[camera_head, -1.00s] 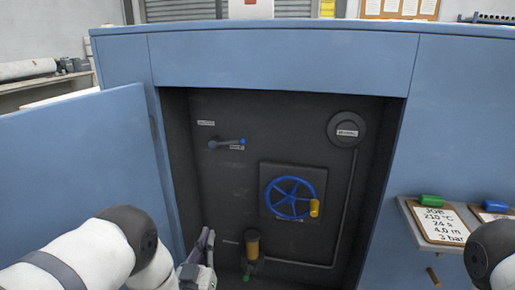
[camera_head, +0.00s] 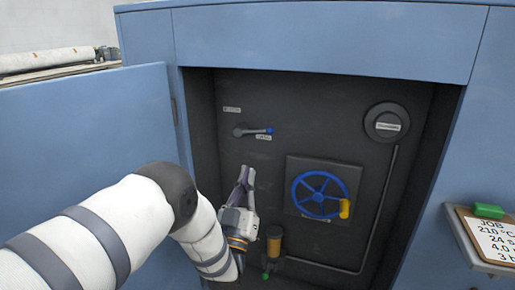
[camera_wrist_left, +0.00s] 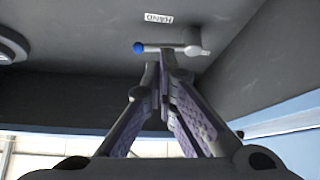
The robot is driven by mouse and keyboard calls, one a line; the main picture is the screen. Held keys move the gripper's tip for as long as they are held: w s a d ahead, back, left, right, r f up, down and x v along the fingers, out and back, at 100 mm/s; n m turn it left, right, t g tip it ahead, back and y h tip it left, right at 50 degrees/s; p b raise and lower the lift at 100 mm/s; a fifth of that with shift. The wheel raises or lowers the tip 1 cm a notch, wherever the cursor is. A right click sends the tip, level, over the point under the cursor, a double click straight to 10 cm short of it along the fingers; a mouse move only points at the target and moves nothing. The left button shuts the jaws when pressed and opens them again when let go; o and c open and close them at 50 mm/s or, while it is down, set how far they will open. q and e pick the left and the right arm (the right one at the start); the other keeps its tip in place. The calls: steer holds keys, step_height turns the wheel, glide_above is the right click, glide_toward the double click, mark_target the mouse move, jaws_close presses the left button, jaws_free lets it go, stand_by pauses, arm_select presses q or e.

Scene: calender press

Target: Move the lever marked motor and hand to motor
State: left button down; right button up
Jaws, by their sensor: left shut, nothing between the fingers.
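The lever (camera_head: 254,131) is a short grey handle with a blue tip on the dark panel inside the open cabinet. It points to the right, with its blue tip near the lower of two small labels. In the left wrist view the lever (camera_wrist_left: 170,47) shows ahead of the fingertips, beside a label reading HAND. The other label (camera_head: 232,109), up and left of the lever, is too small to read. My left gripper (camera_head: 246,174) is shut and empty, below the lever and apart from it in the head view. My right gripper is not in view.
The open blue door (camera_head: 85,140) stands at the left. A blue handwheel (camera_head: 319,192) with a yellow knob is right of my left gripper. A yellow-and-black fitting (camera_head: 274,240) is low on the panel. A shelf (camera_head: 470,245) with a clipboard juts out at the right.

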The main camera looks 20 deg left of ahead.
mark_target(254, 130)
arm_select(q)
steer(key=x, duration=0.9)
steer(key=shift+r, duration=0.6)
